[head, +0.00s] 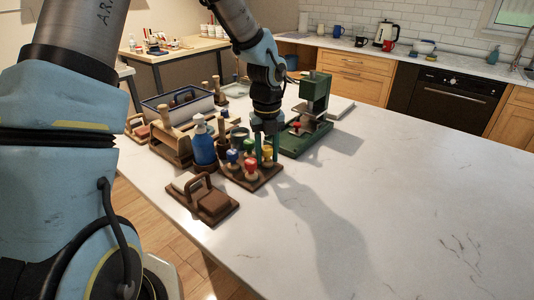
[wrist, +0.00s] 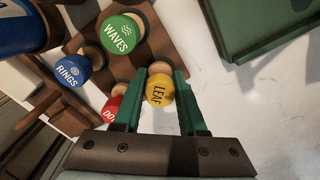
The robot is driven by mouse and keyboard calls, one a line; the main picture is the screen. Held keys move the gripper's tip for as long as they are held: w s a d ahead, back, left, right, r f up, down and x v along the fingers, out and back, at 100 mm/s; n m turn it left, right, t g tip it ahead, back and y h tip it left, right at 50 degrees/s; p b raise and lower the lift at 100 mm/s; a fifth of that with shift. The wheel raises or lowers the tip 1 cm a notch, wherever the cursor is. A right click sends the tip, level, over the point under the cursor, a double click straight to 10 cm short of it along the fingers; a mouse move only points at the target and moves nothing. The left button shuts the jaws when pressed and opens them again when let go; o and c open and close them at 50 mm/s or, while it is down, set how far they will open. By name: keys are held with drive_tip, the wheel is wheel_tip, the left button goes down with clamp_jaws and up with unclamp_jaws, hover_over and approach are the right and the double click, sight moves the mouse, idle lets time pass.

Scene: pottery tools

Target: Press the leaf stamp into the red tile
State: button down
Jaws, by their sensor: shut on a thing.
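The leaf stamp has a yellow cap marked LEAF (wrist: 159,92) and a pale wooden body. My gripper (wrist: 161,76) has its two green fingers on either side of this stamp and is shut on it. In the head view my gripper (head: 265,148) points down at the right side of the brown stamp rack (head: 262,183), with the yellow cap (head: 267,153) between the fingers. I cannot tell whether the stamp still touches the rack. I cannot clearly make out the red tile in either view.
Stamps marked WAVES (wrist: 122,34), RINGS (wrist: 73,70) and a red one (wrist: 112,108) stand close by. A blue bottle (head: 203,145) is left of the rack, a brown handled block (head: 208,200) in front. A green press (head: 312,100) stands behind. The counter's right is clear.

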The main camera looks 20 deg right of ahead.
drive_tip(key=shift+f, duration=0.2)
drive_tip(key=shift+c, duration=1.9)
unclamp_jaws()
drive_tip(key=shift+r, duration=0.1)
